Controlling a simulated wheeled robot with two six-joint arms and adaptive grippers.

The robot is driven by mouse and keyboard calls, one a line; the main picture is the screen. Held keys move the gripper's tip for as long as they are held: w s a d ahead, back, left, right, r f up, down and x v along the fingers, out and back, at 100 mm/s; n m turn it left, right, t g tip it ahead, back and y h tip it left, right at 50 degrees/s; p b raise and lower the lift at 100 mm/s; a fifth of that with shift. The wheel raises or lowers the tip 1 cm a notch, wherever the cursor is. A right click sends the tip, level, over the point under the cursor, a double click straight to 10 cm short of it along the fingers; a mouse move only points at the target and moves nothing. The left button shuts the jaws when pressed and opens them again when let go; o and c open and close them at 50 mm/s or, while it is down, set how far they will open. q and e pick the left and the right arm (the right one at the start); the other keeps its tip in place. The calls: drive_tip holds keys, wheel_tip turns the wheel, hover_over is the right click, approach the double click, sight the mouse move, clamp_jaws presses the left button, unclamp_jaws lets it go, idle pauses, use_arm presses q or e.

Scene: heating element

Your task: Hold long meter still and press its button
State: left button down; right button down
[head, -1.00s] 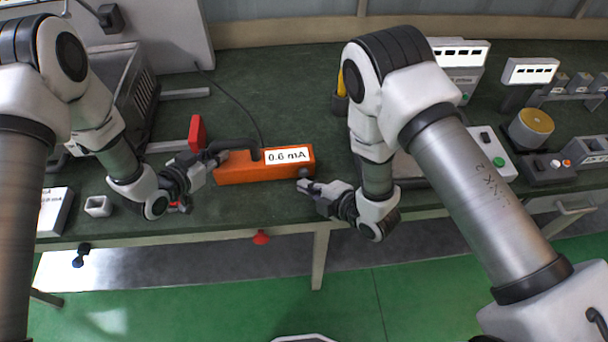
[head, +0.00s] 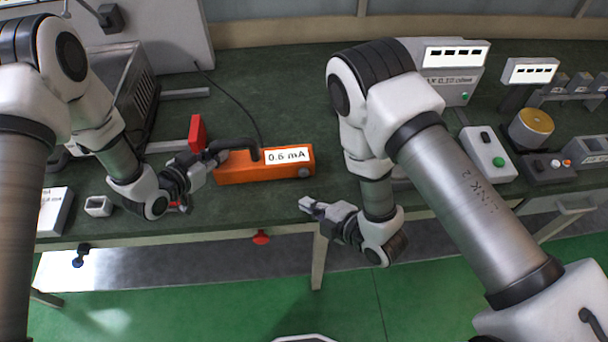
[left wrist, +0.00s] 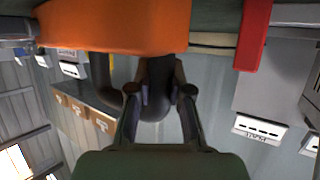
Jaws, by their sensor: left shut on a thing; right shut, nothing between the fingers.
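The long orange meter (head: 235,173) lies on the green bench top, with a white label (head: 286,156) reading "0.6 mA". A round grey button (head: 305,173) shows at the right end of its front. My left gripper (head: 212,155) is at its left end, shut on the meter's dark curved handle (head: 240,144). In the left wrist view the fingers (left wrist: 160,92) close around the dark handle (left wrist: 155,75), beside the orange body (left wrist: 115,25). My right gripper (head: 306,203) is shut and empty, in front of and below the button, apart from the meter.
A red upright piece (head: 197,133) stands behind my left gripper. A small white hollow block (head: 98,206) is near the front edge at left. A box with a green button (head: 488,153) and a yellow-topped cylinder (head: 531,128) stand at right. A thin cable runs behind the meter.

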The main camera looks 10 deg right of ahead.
use_arm(q)
drive_tip(key=c, duration=1)
unclamp_jaws()
